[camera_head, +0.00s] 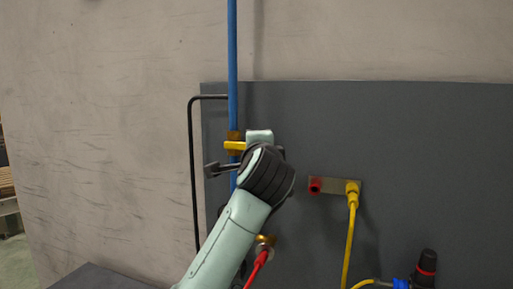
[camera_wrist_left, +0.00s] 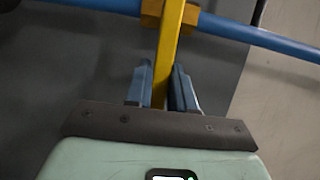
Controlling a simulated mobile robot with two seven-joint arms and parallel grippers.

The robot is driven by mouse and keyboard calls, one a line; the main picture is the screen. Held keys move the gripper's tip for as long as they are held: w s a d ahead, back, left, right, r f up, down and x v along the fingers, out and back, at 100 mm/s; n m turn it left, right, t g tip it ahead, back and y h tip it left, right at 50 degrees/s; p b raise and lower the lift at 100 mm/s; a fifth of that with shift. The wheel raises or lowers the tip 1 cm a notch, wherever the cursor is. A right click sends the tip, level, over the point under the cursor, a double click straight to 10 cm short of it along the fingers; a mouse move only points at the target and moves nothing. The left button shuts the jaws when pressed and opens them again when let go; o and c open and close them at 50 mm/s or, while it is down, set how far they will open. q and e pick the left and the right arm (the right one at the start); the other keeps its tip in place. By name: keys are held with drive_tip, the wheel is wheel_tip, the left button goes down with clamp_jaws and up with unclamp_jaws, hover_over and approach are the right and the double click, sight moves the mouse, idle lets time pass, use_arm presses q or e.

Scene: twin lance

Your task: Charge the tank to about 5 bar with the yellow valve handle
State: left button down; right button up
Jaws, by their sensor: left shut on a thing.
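The yellow valve handle (camera_head: 234,145) sits on a brass-coloured valve body (camera_head: 233,135) on the upright blue pipe (camera_head: 232,60). In the left wrist view the handle (camera_wrist_left: 171,45) runs from the valve body (camera_wrist_left: 169,13) down between my left gripper's fingers (camera_wrist_left: 160,88). It lies crosswise to the blue pipe (camera_wrist_left: 255,36). My left gripper (camera_head: 236,150) is shut on the handle. In the head view my own wrist hides part of the grip. My right gripper is in neither view. I see no tank or pressure gauge.
A dark panel (camera_head: 420,140) stands behind the pipe. A thin black pipe (camera_head: 191,160) runs at the left. A yellow hose (camera_head: 350,235) hangs from a bracket with a red fitting (camera_head: 315,185). A red hose (camera_head: 256,268) and a black-and-red tool (camera_head: 426,268) are lower down.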

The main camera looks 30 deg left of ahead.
use_arm(q)
drive_tip(key=shift+r, duration=0.1)
drive_tip(key=c, duration=1.1)
unclamp_jaws()
drive_tip(key=shift+o, duration=0.3)
drive_tip(key=shift+w, duration=0.1)
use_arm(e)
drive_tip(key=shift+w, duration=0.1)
use_arm(q)
drive_tip(key=b+v, duration=0.3)
drive_tip(key=v, duration=1)
drive_tip(key=shift+b, duration=0.4)
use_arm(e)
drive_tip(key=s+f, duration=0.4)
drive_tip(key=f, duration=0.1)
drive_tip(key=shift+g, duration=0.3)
use_arm(q)
drive_tip(key=shift+d, duration=0.1)
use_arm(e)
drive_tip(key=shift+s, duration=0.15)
